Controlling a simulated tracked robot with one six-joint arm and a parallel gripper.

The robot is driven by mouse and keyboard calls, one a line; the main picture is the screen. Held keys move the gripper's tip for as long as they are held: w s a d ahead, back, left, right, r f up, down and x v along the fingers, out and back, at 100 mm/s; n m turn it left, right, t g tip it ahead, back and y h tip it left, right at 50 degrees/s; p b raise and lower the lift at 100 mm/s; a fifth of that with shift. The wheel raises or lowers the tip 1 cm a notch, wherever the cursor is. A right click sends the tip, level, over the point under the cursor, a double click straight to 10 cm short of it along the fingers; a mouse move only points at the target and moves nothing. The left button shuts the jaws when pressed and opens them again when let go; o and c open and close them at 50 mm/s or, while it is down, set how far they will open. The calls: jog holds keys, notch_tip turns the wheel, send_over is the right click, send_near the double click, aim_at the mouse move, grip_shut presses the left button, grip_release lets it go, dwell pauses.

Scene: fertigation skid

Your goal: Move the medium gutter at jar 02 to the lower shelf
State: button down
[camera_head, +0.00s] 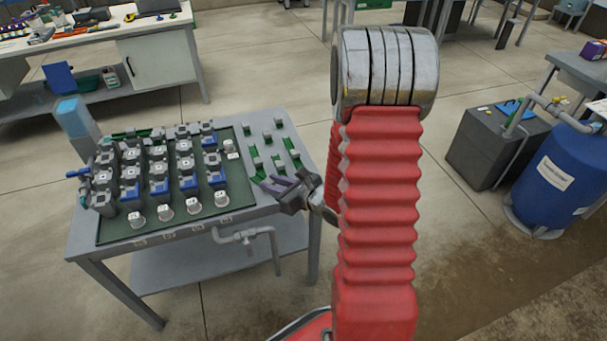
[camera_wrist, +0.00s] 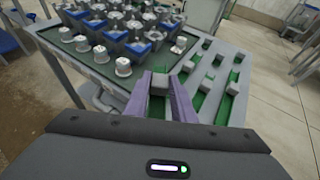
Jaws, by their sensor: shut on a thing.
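My gripper (camera_head: 272,184) is at the right part of the skid table. Its purple fingers also show in the wrist view (camera_wrist: 161,76), closed on a small green gutter with a grey block (camera_wrist: 159,84). Most of this gutter is hidden between the fingers, and I cannot tell whether it touches the tabletop. Other green gutters with grey blocks (camera_wrist: 235,76) lie to its right. White-capped jars (camera_head: 193,206) stand along the front of the dark green tray; their numbers are not readable. The lower shelf (camera_head: 200,268) is a bare grey board beneath the tabletop.
The green tray (camera_head: 115,229) carries rows of grey and blue valve blocks (camera_head: 158,187), close left of my gripper. A grey pipe with a tap (camera_head: 246,236) juts out at the table's front. A blue barrel (camera_head: 548,180) stands far right. The floor between is clear.

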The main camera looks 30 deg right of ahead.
jog(key=w+a+f+n+g+y, duration=0.1)
jog(key=a+n+y, duration=0.2)
jog(key=a, duration=1)
jog(key=shift+a+f, duration=0.2)
jog(key=shift+f, duration=0.2)
jog(key=shift+s, duration=0.1)
